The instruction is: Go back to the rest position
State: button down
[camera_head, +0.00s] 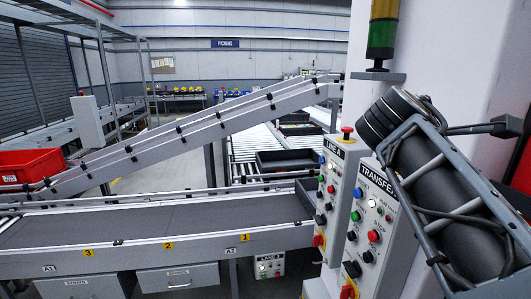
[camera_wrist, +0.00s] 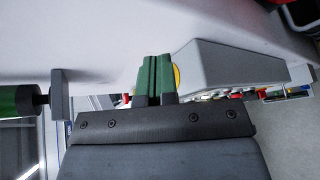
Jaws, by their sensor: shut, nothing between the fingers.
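My gripper (camera_wrist: 155,76) shows in the wrist view, its two green fingers shut together with nothing between them. Behind the fingers is a grey control box (camera_wrist: 230,68) on a pale wall, with a bit of yellow beside the fingertips. I cannot tell the exact gap between fingers and box. In the head view I cannot make out the gripper's fingers.
In the head view, a signal tower (camera_head: 382,30) and the TRANSFER control panel (camera_head: 372,225) stand on the right by a white column. A conveyor (camera_head: 150,222) crosses the front, with a red bin (camera_head: 30,168) on the left.

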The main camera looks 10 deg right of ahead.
jog(key=w+a+f+m+y, duration=0.1)
jog(key=a+f+m+y, duration=0.3)
jog(key=f, duration=0.5)
jog(key=w+a+f+m+y, duration=0.1)
jog(key=a+f+m+y, duration=0.3)
jog(key=f, duration=0.5)
jog(key=s+a+f+m+y, duration=0.1)
jog(key=s+a+f+y, duration=0.1)
jog(key=a+f, duration=0.3)
jog(key=s+a+f+m+y, duration=0.2)
jog(key=s+a+f, duration=0.2)
jog(key=f, duration=0.5)
jog(key=shift+a+f+m+g+y, duration=0.3)
jog(key=shift+a+y, duration=0.1)
jog(key=shift+a, duration=0.7)
jog(key=shift+d, duration=0.1)
